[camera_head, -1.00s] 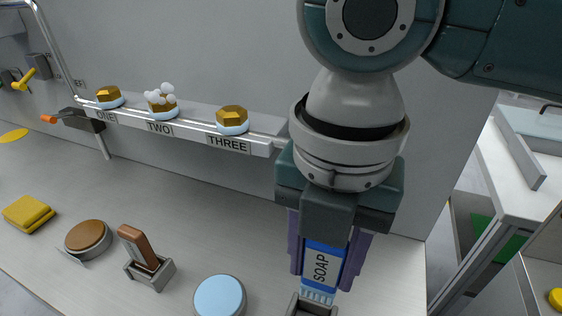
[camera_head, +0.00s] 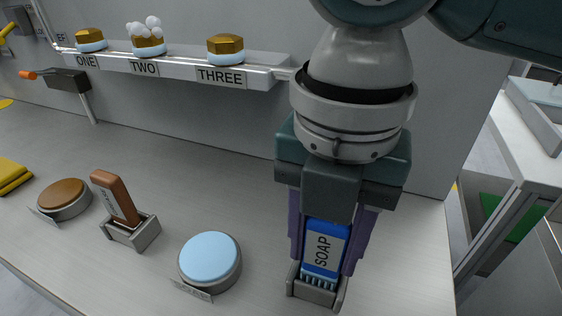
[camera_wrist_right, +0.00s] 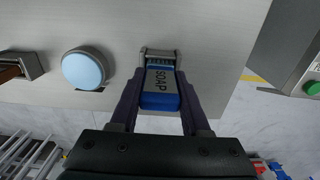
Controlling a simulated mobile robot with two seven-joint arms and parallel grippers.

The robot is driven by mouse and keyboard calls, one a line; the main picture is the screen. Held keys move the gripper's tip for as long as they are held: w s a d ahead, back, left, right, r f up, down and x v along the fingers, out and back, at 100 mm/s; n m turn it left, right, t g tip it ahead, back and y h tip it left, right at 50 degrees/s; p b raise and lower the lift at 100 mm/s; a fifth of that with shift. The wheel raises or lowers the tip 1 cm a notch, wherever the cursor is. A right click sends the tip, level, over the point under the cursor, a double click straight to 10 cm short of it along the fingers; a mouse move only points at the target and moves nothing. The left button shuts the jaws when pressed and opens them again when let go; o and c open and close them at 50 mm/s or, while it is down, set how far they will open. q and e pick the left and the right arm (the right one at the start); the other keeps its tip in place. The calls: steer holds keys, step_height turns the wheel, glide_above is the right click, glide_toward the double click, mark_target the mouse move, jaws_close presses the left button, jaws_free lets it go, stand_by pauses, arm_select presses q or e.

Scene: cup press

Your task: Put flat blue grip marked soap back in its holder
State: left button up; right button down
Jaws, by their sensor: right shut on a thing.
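The blue soap piece (camera_head: 325,249) has a pale label reading SOAP and a ribbed light-blue lower end. My right gripper (camera_head: 329,250) is shut on it from above, with a purple finger on each side. The soap's lower end is at the mouth of a grey holder (camera_head: 316,293) and seems to be partly inside it; how deep is hard to tell. In the right wrist view the soap (camera_wrist_right: 160,92) lies between the fingers, its far end at the holder (camera_wrist_right: 158,53). My left gripper is not in view.
A light-blue round pad (camera_head: 209,258) stands left of the holder. Farther left are a brown-handled piece in a grey holder (camera_head: 132,236), a brown round pad (camera_head: 62,196) and a yellow block (camera_head: 11,175). A shelf labelled ONE, TWO, THREE (camera_head: 180,70) runs along the wall behind.

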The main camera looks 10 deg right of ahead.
steer(key=shift+f, duration=0.55)
stand_by(0.4)
steer(key=shift+c, duration=1.4)
jaws_free()
